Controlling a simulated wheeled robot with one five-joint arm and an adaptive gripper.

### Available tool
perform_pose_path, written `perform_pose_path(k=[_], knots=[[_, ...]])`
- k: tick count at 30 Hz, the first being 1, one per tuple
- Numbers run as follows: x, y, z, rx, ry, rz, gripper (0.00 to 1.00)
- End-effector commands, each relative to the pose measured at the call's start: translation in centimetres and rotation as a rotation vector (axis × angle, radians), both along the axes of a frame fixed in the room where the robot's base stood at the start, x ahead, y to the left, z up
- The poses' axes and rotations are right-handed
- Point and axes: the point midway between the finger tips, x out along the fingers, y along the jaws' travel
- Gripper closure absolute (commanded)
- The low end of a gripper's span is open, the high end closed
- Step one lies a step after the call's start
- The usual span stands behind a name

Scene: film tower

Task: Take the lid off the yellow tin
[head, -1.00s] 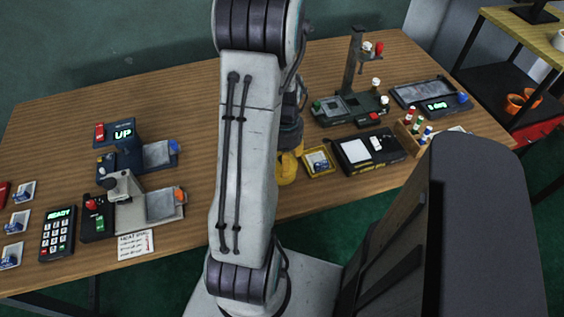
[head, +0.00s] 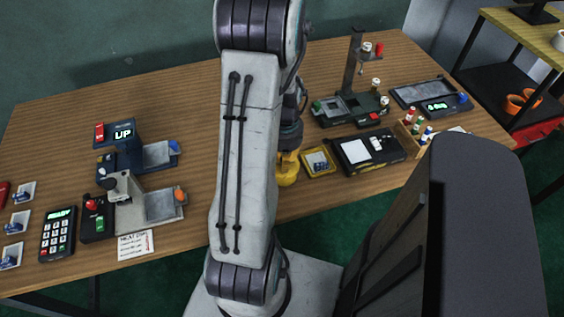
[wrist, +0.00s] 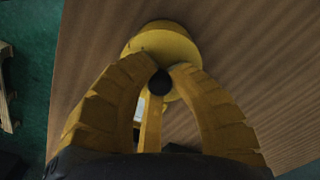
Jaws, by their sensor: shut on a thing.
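In the wrist view, the yellow fingers of my gripper (wrist: 160,72) are closed around a small black knob (wrist: 160,84). Yellow round surfaces of the tin and its lid (wrist: 158,42) show just beyond the fingertips, above the wooden table. I cannot tell where the lid ends and the tin begins, or whether there is a gap between them. In the head view, my arm hides most of this spot; only some yellow of my gripper (head: 287,169) shows at the arm's right side.
A small yellow tray (head: 331,168) with blue bits lies just right of my gripper. Farther right are a black box (head: 392,142), a stand (head: 351,70) and a bottle rack (head: 403,134). Devices and a keypad (head: 58,234) stand at left. The back middle is clear.

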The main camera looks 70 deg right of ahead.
Motion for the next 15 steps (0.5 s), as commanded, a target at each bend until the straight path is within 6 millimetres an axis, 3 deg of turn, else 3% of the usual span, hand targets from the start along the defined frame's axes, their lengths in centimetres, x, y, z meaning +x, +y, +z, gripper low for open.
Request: perform_pose_path(k=[15], knots=[[0.0,-0.02,0.28,-0.001,0.0,0.0,1.0]])
